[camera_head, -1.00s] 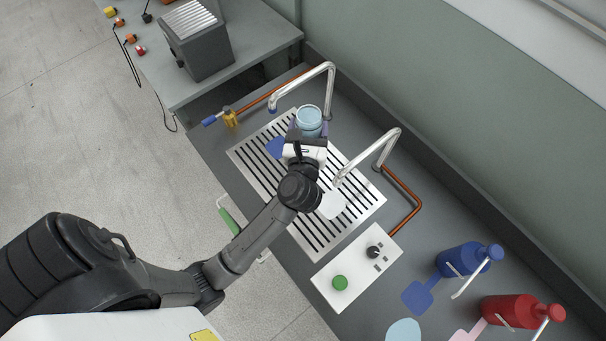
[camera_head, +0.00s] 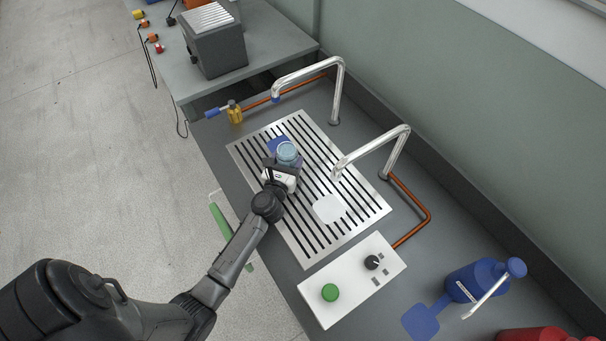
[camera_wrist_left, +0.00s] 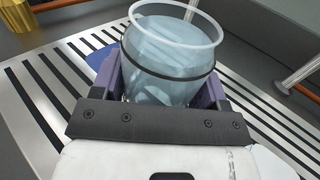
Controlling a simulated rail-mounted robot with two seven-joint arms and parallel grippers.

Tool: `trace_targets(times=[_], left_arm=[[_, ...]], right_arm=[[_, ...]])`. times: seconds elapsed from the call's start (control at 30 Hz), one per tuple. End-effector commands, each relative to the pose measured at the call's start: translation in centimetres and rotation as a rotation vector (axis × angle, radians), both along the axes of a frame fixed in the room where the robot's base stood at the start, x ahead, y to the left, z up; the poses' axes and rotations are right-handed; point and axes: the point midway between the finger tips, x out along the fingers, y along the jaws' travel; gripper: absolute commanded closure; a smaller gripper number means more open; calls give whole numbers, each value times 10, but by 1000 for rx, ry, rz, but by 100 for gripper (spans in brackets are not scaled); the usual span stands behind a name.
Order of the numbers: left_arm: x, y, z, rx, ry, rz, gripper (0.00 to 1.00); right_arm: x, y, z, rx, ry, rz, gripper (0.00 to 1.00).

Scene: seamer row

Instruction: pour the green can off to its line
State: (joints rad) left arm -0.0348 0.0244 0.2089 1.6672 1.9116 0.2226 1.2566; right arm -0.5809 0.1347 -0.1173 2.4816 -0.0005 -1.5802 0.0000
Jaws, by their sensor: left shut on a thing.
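My left gripper (camera_head: 283,165) is shut on a pale blue, see-through open jar (camera_head: 287,151). It holds the jar at the slotted metal drain grate (camera_head: 262,205), beside the blue square pad (camera_head: 272,146). In the left wrist view the jar (camera_wrist_left: 172,75) sits between the purple fingers. It has a wide round rim and a dark line around its body. It looks nearly upright. Whether its base touches the grate is hidden. I see no can that is clearly green. My right gripper is not in view.
Two bent metal spouts (camera_head: 340,85) (camera_head: 372,148) stand behind the grate. A white pad (camera_head: 329,209) lies on it. A white panel (camera_head: 350,280) has a green button and a black knob. A yellow fitting (camera_head: 235,113) is at the back left.

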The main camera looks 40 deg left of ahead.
Motion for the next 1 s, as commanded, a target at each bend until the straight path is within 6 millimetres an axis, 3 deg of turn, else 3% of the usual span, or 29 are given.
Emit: trace_targets(times=[0.33, 1.0], left_arm=[[4, -10, 6, 4, -1, -67, 67], [3, -6, 11, 92, 44, -65, 67]], right_arm=[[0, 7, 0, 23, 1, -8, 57], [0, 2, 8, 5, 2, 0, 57]])
